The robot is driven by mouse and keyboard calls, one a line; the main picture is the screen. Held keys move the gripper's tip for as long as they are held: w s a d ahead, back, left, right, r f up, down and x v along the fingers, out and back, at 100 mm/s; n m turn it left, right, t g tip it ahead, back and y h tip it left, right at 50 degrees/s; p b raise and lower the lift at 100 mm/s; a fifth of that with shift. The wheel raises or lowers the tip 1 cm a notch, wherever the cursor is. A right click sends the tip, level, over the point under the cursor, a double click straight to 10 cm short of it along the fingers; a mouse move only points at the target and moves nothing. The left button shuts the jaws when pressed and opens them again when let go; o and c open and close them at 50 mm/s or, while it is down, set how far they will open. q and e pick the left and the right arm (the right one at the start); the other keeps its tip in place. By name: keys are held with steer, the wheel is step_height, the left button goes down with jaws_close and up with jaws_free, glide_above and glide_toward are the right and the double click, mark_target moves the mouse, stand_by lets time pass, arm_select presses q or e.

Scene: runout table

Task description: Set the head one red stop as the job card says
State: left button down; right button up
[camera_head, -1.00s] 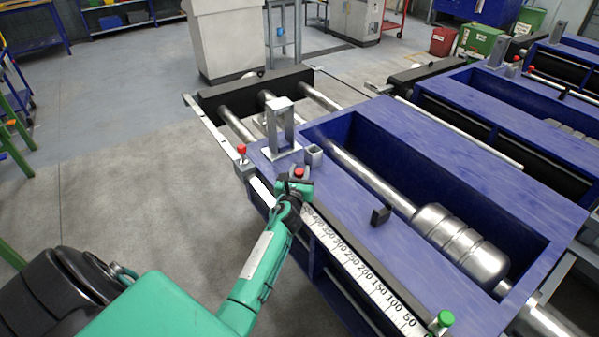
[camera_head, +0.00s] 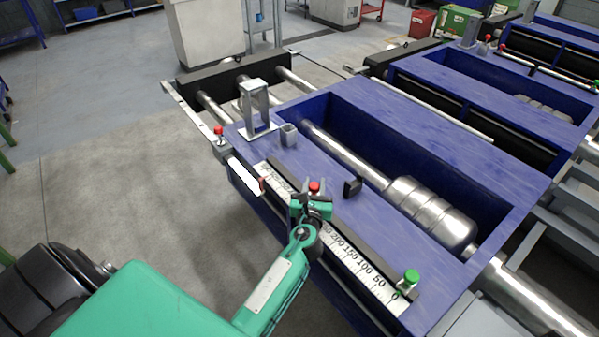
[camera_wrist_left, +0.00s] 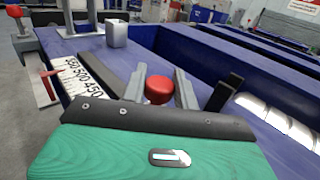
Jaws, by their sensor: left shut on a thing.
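The red-knobbed stop (camera_head: 314,187) is on the rail beside the white scale (camera_head: 352,258) of the near blue bench. My left gripper (camera_head: 312,196) is shut on this stop. In the left wrist view, the red knob (camera_wrist_left: 159,90) shows between the two grey fingers of the left gripper (camera_wrist_left: 158,82). Scale numbers from about 250 down to 0 are legible on the near side of the gripper; the wrist view shows 550, 500 and 450 beyond it. The gripper hides the stop's exact reading. No job card is readable. My right gripper is out of view.
A green-knobbed stop (camera_head: 411,276) sits near the scale's zero end. Another red knob (camera_head: 219,131) tops a block on the far side rail. A small black block (camera_head: 352,187), a grey square cup (camera_head: 288,134) and an upright metal frame (camera_head: 257,108) stand on the bench.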

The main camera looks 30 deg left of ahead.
arm_select(q)
steer(key=d, duration=0.1)
steer(key=s+d, duration=0.1)
steer(key=d, duration=0.1)
steer(key=shift+s+d, duration=0.3)
steer(key=shift+d, duration=0.05)
steer(key=shift+s+d, duration=0.1)
steer(key=shift+d, duration=0.2)
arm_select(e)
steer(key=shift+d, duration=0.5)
arm_select(q)
steer(key=c, duration=1.1)
jaws_free()
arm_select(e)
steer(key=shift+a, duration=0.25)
